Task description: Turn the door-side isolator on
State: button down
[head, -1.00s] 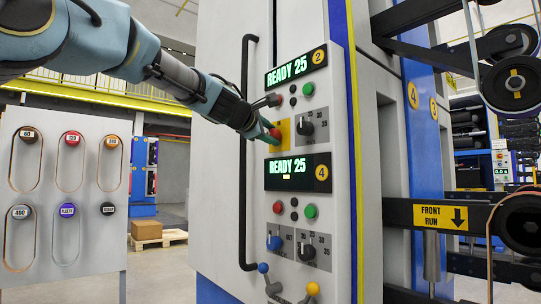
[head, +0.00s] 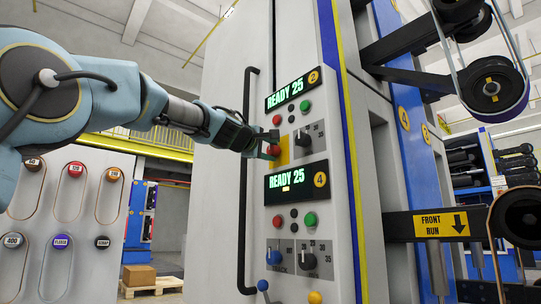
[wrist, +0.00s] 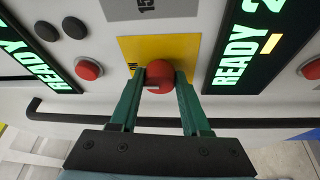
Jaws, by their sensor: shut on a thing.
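The isolator is a red knob (head: 273,150) on a yellow plate (head: 284,151), beside the long black door handle. In the wrist view the red knob (wrist: 160,72) stands between my two green fingers, with a small pale mark on its front edge. The yellow plate (wrist: 190,48) shows behind it, with part of a dark label at its left edge. My gripper (head: 266,144) reaches in from the left and is shut on the knob, one finger on each side (wrist: 160,95). Part of the knob's sides is hidden by the fingers.
A black selector (head: 304,139) sits right of the plate. Green displays reading READY 25 are above (head: 295,89) and below (head: 297,181). The black door handle (head: 246,210) runs close beneath my wrist. A lower blue knob (head: 274,258) is clear of my gripper.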

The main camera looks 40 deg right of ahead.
jog(key=shift+c, duration=1.8)
grip_release()
jog(key=b+v, duration=0.5)
jog(key=v, duration=0.5)
jog(key=shift+a+b, duration=0.3)
jog(key=shift+a, duration=0.05)
jog(key=shift+s, duration=0.15)
